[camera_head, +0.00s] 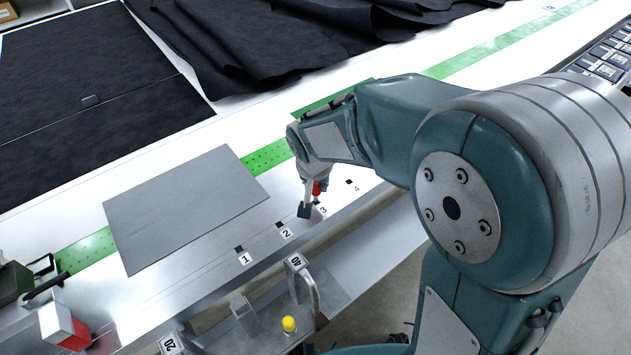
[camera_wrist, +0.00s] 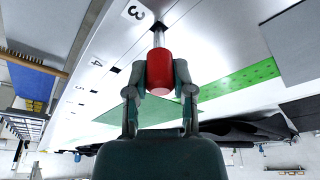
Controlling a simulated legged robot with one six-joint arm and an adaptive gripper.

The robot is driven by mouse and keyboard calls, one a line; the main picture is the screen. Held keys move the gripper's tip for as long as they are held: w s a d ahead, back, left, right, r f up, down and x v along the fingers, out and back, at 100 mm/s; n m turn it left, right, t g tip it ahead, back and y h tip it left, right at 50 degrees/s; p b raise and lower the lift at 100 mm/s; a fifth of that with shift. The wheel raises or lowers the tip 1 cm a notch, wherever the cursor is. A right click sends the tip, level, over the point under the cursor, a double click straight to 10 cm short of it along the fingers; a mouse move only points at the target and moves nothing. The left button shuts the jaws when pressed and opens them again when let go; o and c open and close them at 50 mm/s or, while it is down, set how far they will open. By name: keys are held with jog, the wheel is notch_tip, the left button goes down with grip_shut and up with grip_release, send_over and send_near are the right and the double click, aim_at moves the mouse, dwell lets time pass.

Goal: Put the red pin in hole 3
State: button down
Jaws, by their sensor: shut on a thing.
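The red pin (camera_wrist: 159,72) has a thick red head and a thin metal shaft. My gripper (camera_wrist: 161,78) is shut on the red head, one finger on each side. The pin also shows in the head view (camera_head: 317,188), partly hidden by my gripper (camera_head: 312,196). In the wrist view the shaft points at the dark square hole 3 (camera_wrist: 160,26), beside the label "3" (camera_wrist: 134,12). The shaft's end overlaps the hole there; I cannot tell whether it is inside or just above. In the head view my gripper largely hides hole 3, beside its label (camera_head: 323,210).
Hole 1 (camera_head: 238,250), hole 2 (camera_head: 279,225) and hole 4 (camera_head: 349,182) look empty along the metal table edge. A grey plate (camera_head: 185,205) lies to the left. Black cloth (camera_head: 270,45) lies behind. A yellow knob (camera_head: 289,324) stands below the front edge.

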jog(key=shift+f, duration=1.4)
jog(key=shift+c, duration=2)
grip_release()
jog(key=d+v, duration=0.1)
jog(key=v, duration=1.1)
jog(key=s+d+r+n+t, duration=0.1)
jog(key=s+d+r, duration=0.1)
jog(key=s+d, duration=0.4)
jog(key=s+d+r+n+t, duration=0.1)
jog(key=s+d+r, duration=0.2)
jog(key=s+d, duration=0.3)
jog(key=shift+s+r+y, duration=0.25)
jog(key=shift+s+y, duration=0.05)
jog(key=shift+s, duration=1.6)
